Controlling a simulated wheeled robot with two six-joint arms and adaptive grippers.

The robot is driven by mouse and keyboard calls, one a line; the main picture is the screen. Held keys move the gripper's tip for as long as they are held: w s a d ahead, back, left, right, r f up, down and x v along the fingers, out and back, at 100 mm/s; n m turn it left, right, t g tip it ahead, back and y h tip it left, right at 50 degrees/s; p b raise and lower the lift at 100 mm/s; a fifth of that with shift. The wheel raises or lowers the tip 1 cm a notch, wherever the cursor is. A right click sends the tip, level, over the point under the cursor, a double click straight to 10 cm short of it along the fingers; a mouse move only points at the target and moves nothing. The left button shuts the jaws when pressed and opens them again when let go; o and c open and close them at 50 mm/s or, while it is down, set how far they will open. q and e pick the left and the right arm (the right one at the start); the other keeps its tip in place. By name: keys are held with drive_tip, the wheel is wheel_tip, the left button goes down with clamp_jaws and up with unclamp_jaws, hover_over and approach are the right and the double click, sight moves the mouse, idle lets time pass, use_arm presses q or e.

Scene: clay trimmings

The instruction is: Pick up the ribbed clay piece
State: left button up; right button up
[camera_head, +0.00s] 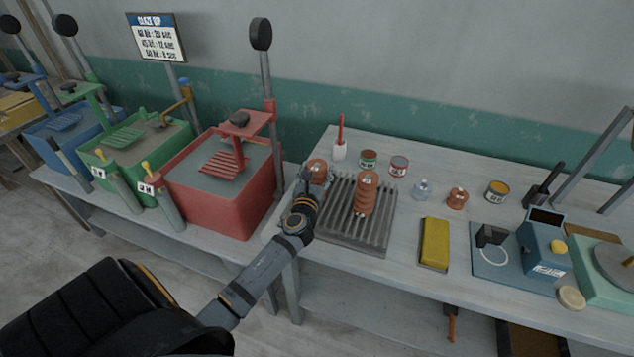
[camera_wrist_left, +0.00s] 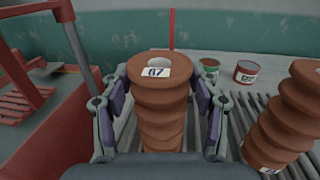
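A ribbed brown clay piece (camera_wrist_left: 162,118) with a white number label on top stands between the two fingers of my left gripper (camera_wrist_left: 160,100) in the left wrist view. The finger pads are at or very near its sides; contact is unclear. In the head view this piece (camera_head: 318,166) is by the left end of the slatted rack (camera_head: 372,238), mostly hidden behind my left gripper (camera_head: 312,181). Its base is hidden. A second ribbed clay piece (camera_head: 366,194) stands on the rack to the right; it also shows in the left wrist view (camera_wrist_left: 288,118). My right gripper is not in view.
A red bin (camera_head: 225,205) stands left of the table. A clear bottle (camera_head: 422,190), a small clay piece (camera_head: 457,199) and a yellow block (camera_head: 434,243) lie to the right.

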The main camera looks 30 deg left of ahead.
use_arm(q)
clamp_jaws()
drive_tip(key=shift+w, duration=0.1)
